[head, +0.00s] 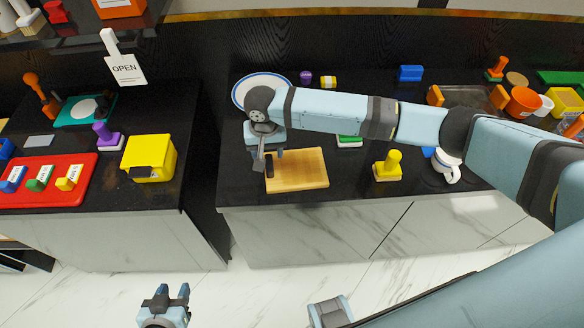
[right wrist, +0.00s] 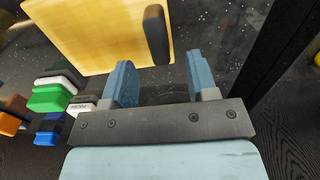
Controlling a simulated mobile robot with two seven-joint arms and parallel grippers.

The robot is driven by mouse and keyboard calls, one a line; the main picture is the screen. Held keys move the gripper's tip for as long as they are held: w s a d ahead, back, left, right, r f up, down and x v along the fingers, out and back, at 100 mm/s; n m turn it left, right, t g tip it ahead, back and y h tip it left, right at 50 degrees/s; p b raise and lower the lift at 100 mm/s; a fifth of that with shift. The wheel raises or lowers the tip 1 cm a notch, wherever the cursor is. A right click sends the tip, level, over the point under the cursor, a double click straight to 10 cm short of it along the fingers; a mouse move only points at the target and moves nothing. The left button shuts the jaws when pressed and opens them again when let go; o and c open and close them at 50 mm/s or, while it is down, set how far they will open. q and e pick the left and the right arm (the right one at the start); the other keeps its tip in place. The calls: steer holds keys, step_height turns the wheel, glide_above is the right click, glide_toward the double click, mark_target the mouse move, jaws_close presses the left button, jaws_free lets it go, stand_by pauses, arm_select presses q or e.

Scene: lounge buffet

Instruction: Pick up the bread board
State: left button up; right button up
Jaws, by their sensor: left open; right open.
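The bread board (head: 303,170) is a light wooden slab lying flat on the black counter near its front edge. It has a dark handle (head: 269,167) on its left side. My right gripper (head: 267,157) is at that left end, pointing down. In the right wrist view the board (right wrist: 85,32) and its dark handle (right wrist: 157,35) lie beyond the open fingers (right wrist: 160,82). The handle lines up with the gap, which is empty. My left gripper (head: 172,291) is open and empty, low over the floor, far from the board.
A yellow stamp-like block (head: 387,165) stands right of the board, and a white mug (head: 447,170) is farther right. A blue-rimmed plate (head: 240,92) and a green block (head: 349,141) are behind. A gap separates the left counter with its red tray (head: 85,195).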

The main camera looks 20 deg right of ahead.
mark_target(269, 162)
steer(key=f, duration=0.4)
steer(key=shift+s, duration=0.3)
jaws_close()
steer(key=shift+r, duration=0.15)
step_height(269, 162, up, 20)
stand_by(0.4)
